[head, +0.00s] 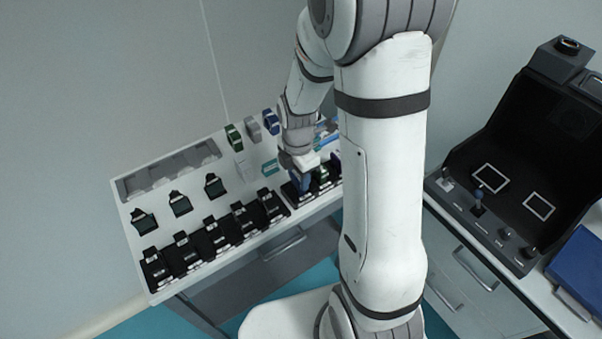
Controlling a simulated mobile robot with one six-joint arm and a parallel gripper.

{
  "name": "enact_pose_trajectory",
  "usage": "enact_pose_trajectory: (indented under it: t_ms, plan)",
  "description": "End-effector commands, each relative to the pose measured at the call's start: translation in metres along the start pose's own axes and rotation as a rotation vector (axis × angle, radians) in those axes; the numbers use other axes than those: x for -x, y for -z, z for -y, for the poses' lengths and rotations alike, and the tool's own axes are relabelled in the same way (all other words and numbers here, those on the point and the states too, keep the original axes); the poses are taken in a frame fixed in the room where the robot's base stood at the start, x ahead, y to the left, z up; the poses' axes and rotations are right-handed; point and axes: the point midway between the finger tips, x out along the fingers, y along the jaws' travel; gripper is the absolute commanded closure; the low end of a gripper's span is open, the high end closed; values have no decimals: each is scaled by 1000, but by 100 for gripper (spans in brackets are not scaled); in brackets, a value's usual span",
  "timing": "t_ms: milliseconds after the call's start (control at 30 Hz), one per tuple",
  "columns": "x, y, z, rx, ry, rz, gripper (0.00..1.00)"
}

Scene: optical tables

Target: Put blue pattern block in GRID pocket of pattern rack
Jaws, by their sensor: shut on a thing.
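My gripper (300,165) is over the front right part of the white table and is shut on a blue block (301,182). The block points down at a black rack (299,197) near the table's front edge. I cannot tell whether it is inside a pocket or just above one. A green block (321,175) stands in the rack just to the right. The pocket labels are too small to read, and my arm hides the rack's right part.
Several black holders (213,238) line the table's front edge to the left. Dark green-black pieces (180,203) stand behind them. A grey tray (170,171) is at the back left. Green, grey and blue (271,121) items stand at the back. A black station (510,170) is on the right table.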

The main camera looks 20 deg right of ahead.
Motion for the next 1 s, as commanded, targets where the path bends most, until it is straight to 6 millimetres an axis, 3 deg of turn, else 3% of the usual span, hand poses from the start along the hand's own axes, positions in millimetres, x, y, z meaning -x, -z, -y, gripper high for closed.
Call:
enact_pose_trajectory:
  t_ms: [400,433,600,700,1000]
  plan:
    - [-8,0,0,0,-1,0,79]
    - [-8,0,0,0,-1,0,54]
    - [-7,0,0,1,-1,0,40]
    - [-7,0,0,1,-1,0,33]
    - [-1,1,0,1,-1,0,33]
